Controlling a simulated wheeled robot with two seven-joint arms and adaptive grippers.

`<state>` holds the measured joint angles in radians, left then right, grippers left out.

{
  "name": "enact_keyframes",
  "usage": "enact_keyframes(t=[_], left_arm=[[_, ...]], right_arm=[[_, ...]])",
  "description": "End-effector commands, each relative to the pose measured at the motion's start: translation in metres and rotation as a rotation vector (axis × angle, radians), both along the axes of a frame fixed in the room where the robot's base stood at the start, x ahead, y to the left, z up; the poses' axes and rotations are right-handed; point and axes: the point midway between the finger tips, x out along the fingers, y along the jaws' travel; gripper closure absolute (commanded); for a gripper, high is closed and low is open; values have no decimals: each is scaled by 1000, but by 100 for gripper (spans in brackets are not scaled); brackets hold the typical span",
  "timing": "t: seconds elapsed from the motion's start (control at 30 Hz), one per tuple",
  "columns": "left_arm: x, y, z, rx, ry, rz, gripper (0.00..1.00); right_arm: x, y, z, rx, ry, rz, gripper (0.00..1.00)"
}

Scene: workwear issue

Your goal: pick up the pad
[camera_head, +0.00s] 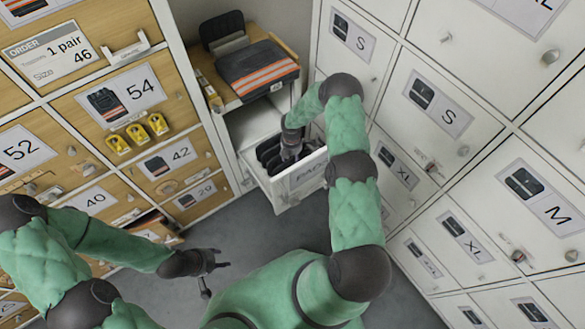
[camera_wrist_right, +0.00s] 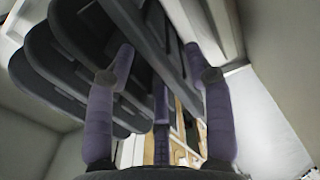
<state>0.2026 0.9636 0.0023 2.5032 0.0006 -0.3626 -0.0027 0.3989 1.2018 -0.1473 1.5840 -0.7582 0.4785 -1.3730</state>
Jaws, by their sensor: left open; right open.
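Several dark pads (camera_head: 268,152) stand in a row in an open white drawer (camera_head: 301,176), whose front label is partly readable as "PAD". My right gripper (camera_head: 291,150) reaches down into the drawer at the right end of the row. In the right wrist view my right gripper (camera_wrist_right: 158,58) is open, its two fingers apart on either side of a dark pad edge, and more dark pads (camera_wrist_right: 75,62) fan out to the left. I cannot tell whether a finger touches a pad. My left gripper (camera_head: 208,264) is open and empty, low over the grey floor.
Folded dark trousers with orange stripes (camera_head: 257,70) lie on a shelf above the drawer. White lockers (camera_head: 440,190) line the right side. Wooden numbered drawers (camera_head: 120,90) with yellow items (camera_head: 137,134) line the left. Grey floor (camera_head: 265,235) is clear in front of the open drawer.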

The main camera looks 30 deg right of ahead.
Motion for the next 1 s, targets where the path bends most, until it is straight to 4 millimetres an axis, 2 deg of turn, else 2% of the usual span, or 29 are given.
enact_keyframes(t=[0.03,0.2,0.37,0.57,0.6,0.77,0.8,1.0], left_arm=[[0,0,-7,0,0,0,53],[0,0,-18,0,1,0,53],[0,0,-21,0,1,0,53],[0,0,-20,0,0,0,53],[0,0,-20,0,0,0,53],[0,0,-20,0,0,0,53],[0,0,-20,0,0,0,53],[0,0,-20,0,0,0,53]], right_arm=[[-3,2,-11,2,3,1,47],[-5,4,-36,2,3,-1,47],[-5,4,-45,2,2,-1,47],[-5,4,-44,1,1,-1,47],[-5,4,-44,1,1,-1,50],[-5,4,-44,1,1,-1,95],[-5,4,-44,1,1,-1,100],[-5,4,-44,1,1,-1,100]])
